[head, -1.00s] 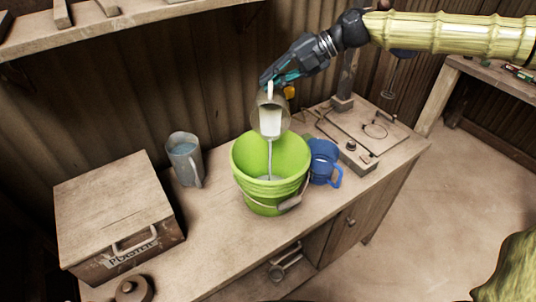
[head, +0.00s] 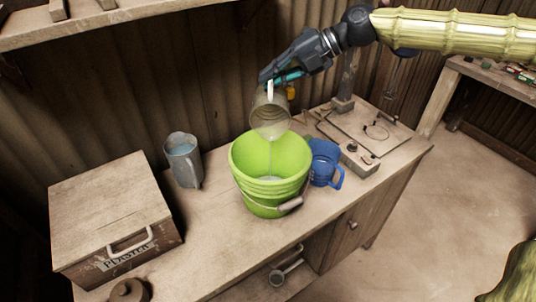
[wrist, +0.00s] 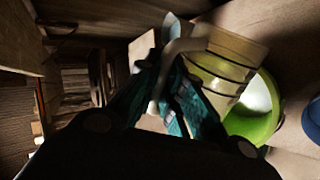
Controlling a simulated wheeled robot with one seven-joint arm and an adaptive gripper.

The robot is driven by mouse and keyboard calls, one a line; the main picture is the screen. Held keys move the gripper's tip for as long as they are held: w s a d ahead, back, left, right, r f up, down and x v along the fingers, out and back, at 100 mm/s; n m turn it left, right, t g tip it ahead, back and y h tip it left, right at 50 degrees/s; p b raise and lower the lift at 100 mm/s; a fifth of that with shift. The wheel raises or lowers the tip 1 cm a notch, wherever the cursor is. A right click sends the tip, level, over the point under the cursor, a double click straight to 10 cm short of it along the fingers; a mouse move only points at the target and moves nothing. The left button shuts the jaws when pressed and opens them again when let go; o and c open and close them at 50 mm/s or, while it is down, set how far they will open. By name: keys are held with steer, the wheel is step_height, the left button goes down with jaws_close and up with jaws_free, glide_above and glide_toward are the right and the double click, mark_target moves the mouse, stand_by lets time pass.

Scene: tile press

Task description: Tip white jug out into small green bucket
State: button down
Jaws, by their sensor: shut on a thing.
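My gripper (head: 279,77) is shut on the pale handle of the white jug (head: 270,118), which looks translucent, and holds it above the bucket. The jug is tipped mouth-down, and a thin pale stream runs from it into the small green bucket (head: 265,196). The bucket stands upright on the bench with a pool of white liquid low inside. In the wrist view, my fingers (wrist: 177,95) grip the jug's handle, and the jug (wrist: 235,52) partly covers the green bucket (wrist: 252,126).
A blue mug (head: 324,164) stands close on the bucket's right, with a metal-plated device (head: 362,136) behind it. A grey jug (head: 183,160) stands to the left. A wooden box (head: 112,215) fills the bench's left end. Bare bench (head: 208,222) lies between box and bucket.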

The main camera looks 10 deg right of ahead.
mark_target(272, 81)
steer(key=shift+s, duration=0.1)
steer(key=s+b, duration=0.1)
steer(key=s+n+t+b, duration=0.1)
steer(key=b, duration=0.1)
steer(key=shift+a+r+b, duration=0.1)
steer(key=shift+a+b, duration=0.2)
steer(key=shift+s+r+t+h, duration=0.3)
steer(key=shift+s+r, duration=0.15)
steer(key=shift+w+r+p, duration=0.15)
steer(key=shift+w+p, duration=0.05)
steer(key=shift+p, duration=0.1)
steer(key=shift+w+d+f+g+p, duration=0.1)
steer(key=shift+w+g+p, duration=0.1)
steer(key=shift+w+p, duration=0.3)
steer(key=shift+w+d+f+g+p, duration=0.1)
steer(key=shift+w+g+p, duration=0.15)
steer(key=shift+p, duration=0.3)
steer(key=shift+w+d+f+m+g+p, duration=0.15)
steer(key=shift+w+f+m+g+p, duration=0.15)
steer(key=shift+w+m+p, duration=0.5)
steer(key=shift+w+f, duration=0.1)
steer(key=shift+f, duration=0.25)
steer(key=shift+g+p, duration=0.25)
steer(key=shift+p, duration=0.1)
steer(key=shift+w+d, duration=0.1)
